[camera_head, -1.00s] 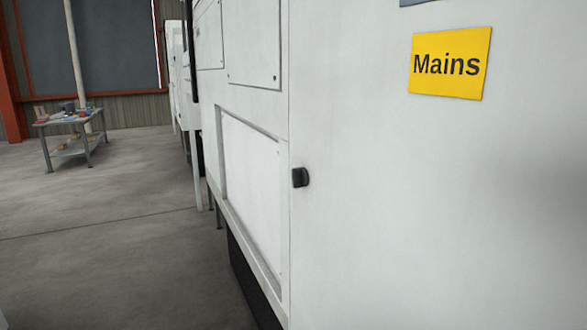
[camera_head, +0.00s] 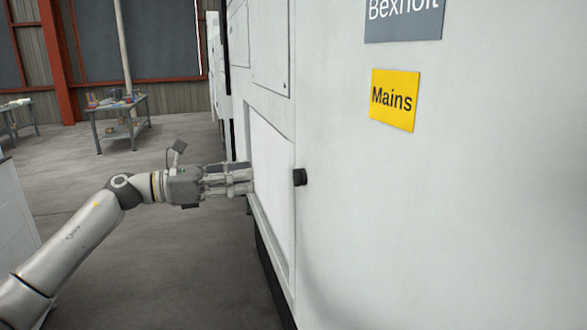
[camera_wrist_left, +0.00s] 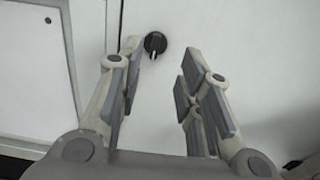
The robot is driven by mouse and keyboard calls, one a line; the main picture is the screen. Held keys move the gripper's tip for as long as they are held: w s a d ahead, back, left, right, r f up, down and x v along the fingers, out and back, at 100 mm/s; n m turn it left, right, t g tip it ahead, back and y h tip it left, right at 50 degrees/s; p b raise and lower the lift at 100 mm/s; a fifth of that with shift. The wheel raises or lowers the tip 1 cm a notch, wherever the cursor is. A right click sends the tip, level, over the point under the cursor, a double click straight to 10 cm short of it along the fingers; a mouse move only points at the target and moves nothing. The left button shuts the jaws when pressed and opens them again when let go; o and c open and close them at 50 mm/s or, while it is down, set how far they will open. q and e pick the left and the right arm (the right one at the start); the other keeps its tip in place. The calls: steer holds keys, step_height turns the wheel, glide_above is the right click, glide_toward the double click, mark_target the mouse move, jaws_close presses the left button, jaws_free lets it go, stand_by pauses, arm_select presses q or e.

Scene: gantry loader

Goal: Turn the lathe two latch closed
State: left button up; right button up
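The latch is a small black knob (camera_head: 299,177) on the white machine panel (camera_head: 400,220), at the panel's left edge in the head view. In the left wrist view the knob (camera_wrist_left: 155,44) is round and dark with a pale mark at its lower edge. It lies beyond the fingertips, nearer the left finger. My left gripper (camera_head: 250,178) is left of the knob and points toward it, apart from it. In the left wrist view its fingers (camera_wrist_left: 165,70) are spread with nothing between them. My right gripper is in neither view.
A yellow "Mains" sign (camera_head: 394,100) and a grey sign (camera_head: 403,18) are on the panel above the knob. A recessed white panel (camera_head: 272,185) lies left of the knob. A table with items (camera_head: 118,104) stands far back left. The floor between is clear.

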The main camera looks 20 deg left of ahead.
mark_target(299, 178)
arm_select(q)
steer(key=p+x, duration=0.4)
steer(key=x, duration=0.5)
steer(key=shift+w+r, duration=0.1)
steer(key=shift+w, duration=0.05)
steer(key=shift+w+d+f+p, duration=0.2)
steer(key=shift+w+d+p, duration=0.15)
steer(key=shift+w+d, duration=0.2)
jaws_close()
